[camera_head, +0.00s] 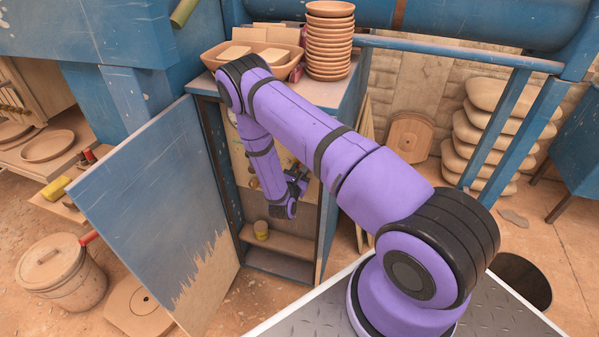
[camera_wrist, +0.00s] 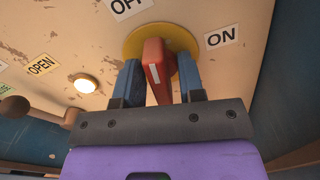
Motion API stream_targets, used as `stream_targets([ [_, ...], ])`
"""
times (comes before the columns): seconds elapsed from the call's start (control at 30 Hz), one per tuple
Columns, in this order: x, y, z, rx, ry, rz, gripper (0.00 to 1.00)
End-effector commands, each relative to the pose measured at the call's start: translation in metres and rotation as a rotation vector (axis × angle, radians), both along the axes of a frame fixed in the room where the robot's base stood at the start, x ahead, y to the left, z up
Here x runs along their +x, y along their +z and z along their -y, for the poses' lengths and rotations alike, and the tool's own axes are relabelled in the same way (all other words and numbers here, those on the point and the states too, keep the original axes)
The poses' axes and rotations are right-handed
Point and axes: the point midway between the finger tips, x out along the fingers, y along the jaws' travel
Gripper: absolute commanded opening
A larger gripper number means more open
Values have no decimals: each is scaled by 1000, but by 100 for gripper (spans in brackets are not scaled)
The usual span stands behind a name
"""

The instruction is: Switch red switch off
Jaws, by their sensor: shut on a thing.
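The red switch (camera_wrist: 158,68) is a red handle with a white line on it, on a round yellow plate (camera_wrist: 136,42) in the wrist view. An OFF label (camera_wrist: 129,6) is at the top, partly cut off, and an ON label (camera_wrist: 221,37) is to the right of the plate. My gripper (camera_wrist: 160,76) is shut on the red switch, with one blue finger on each side. In the head view my gripper (camera_head: 298,183) reaches into the open cabinet (camera_head: 327,222); the switch is hidden there behind my arm.
An OPEN label (camera_wrist: 42,65), a glowing round lamp (camera_wrist: 85,84) and a knobbed lever (camera_wrist: 16,109) are left of the switch. The cabinet door (camera_head: 160,215) stands open at the left. Stacked bowls (camera_head: 329,45) and a tray (camera_head: 286,70) sit on top.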

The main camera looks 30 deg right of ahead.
Motion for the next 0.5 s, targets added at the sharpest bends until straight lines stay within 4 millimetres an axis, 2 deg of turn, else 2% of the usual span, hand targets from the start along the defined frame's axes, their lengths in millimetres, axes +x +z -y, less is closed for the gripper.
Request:
stream_targets([
  [0.3, 1, 0, -2, -127, 4, -162, 12],
  [0.5, 0, 0, -1, -153, 0, -196, 12],
])
